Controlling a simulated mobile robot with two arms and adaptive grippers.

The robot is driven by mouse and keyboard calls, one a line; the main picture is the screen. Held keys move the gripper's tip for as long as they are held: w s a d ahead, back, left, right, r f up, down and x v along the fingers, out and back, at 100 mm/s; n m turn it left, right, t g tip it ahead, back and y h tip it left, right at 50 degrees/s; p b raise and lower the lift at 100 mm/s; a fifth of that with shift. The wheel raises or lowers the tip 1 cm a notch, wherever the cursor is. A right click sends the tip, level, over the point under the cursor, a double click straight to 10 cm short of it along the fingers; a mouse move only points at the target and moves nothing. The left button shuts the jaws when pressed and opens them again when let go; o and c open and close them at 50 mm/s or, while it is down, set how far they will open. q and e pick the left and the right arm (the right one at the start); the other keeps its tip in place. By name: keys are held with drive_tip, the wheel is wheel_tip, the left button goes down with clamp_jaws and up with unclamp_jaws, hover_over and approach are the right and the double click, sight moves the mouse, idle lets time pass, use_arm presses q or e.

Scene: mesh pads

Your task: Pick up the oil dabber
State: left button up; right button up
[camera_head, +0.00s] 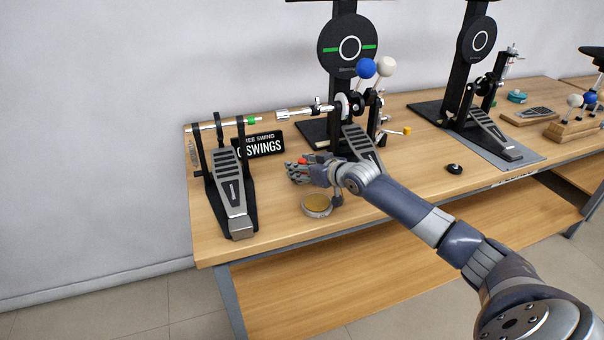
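My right arm comes in from the lower right, and its gripper (293,171) is over the table (275,215), between the left pedal and the middle pedal. A small red thing (302,160) shows at its fingers; it may be part of the oil dabber, but it is too small to tell. I cannot tell whether the fingers are closed on it or only beside it. No other thing is clearly the oil dabber. My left gripper is not in view.
A round tin with a tan top (317,205) sits just below the gripper, near the front edge. A pedal (232,185) stands left, before a black "SWINGS" sign (260,145). A drum pedal (361,146) with a round pad (346,47) stands behind. A black knob (454,169) lies right.

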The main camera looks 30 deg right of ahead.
sight(302, 160)
clamp_jaws()
drive_tip(key=shift+r, duration=0.1)
drive_tip(key=shift+r, duration=0.55)
wheel_tip(302, 160, up, 2)
drive_tip(key=shift+r, duration=0.15)
drive_tip(key=s, duration=0.4)
drive_tip(key=s+b, duration=0.1)
drive_tip(key=s, duration=0.4)
drive_tip(key=s+r, duration=0.1)
drive_tip(key=s, duration=0.4)
drive_tip(key=shift+v, duration=1)
